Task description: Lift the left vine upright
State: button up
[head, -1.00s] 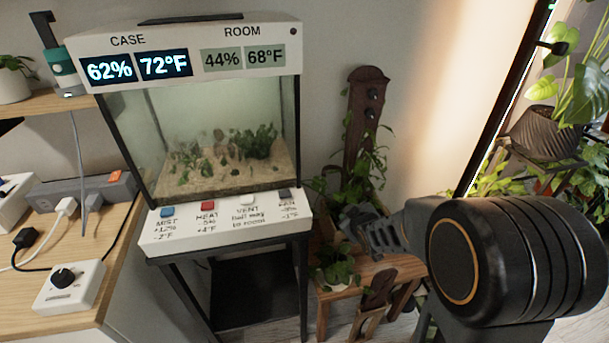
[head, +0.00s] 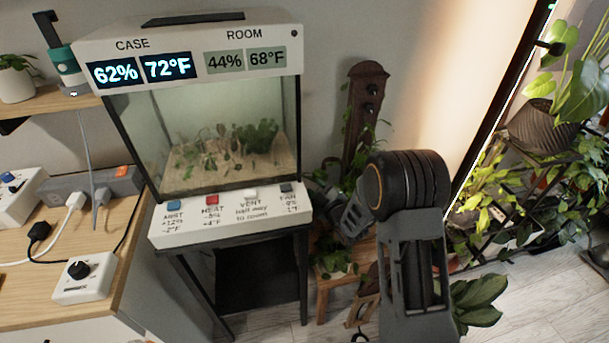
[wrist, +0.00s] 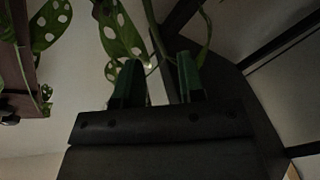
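A dark wooden post (head: 366,112) with round knobs stands behind the wooden stool. Green vines hang around it; one leafy part (head: 332,168) shows left of the post, just above my gripper. My gripper (head: 325,196) is beside the case's front right corner, low in front of the post. In the wrist view, white-spotted vine leaves (wrist: 122,36) hang just beyond the green fingertips (wrist: 159,82). The fingers stand apart, with thin stems near the gap. I cannot tell whether a stem lies between them. Which vine is the left one is unclear.
The glass case (head: 212,135) on its dark stand is close left of my gripper, with a button panel (head: 232,217) in front. A small stool (head: 325,297) with a leafy plant is below. A wooden desk (head: 30,300) is at left; a plant rack fills the right.

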jog(key=x, duration=0.7)
jog(key=shift+w, duration=0.2)
jog(key=shift+a, duration=0.1)
grip_shut()
